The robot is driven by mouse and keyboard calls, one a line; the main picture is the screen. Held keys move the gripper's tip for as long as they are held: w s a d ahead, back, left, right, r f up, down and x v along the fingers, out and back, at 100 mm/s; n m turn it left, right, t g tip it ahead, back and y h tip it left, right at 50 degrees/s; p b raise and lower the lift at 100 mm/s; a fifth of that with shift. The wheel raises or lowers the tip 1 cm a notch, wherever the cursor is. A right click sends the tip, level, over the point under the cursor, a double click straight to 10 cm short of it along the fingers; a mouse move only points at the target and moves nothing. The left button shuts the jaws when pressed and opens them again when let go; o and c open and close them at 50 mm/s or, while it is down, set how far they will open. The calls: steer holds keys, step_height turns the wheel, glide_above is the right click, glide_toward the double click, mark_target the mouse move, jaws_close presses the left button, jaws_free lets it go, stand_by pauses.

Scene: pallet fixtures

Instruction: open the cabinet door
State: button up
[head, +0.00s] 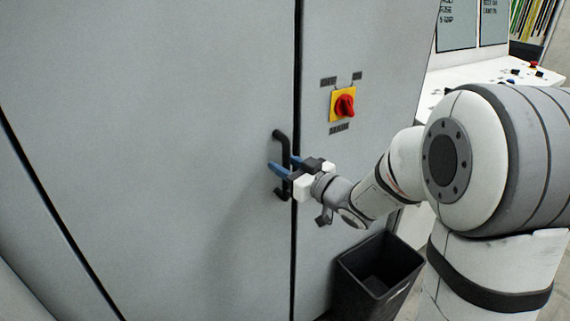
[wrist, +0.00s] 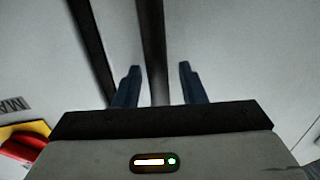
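The grey cabinet door (head: 170,130) fills the left of the head view and appears closed, with a dark gap along its right edge. A black vertical bar handle (head: 279,151) is mounted on the door near that gap. My gripper (head: 282,167) is at the handle with its blue fingers apart. In the wrist view the handle (wrist: 152,50) runs between the two fingers (wrist: 158,84), with space visible on both sides. The left finger is nearer to it than the right one. Contact with the handle is not visible.
A red and yellow rotary switch (head: 343,104) is on the panel right of the gap. A black bin (head: 345,272) stands on the floor below my arm. A white control console (head: 490,75) with buttons is at the back right.

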steer(key=shift+c, duration=0.3)
jaws_close()
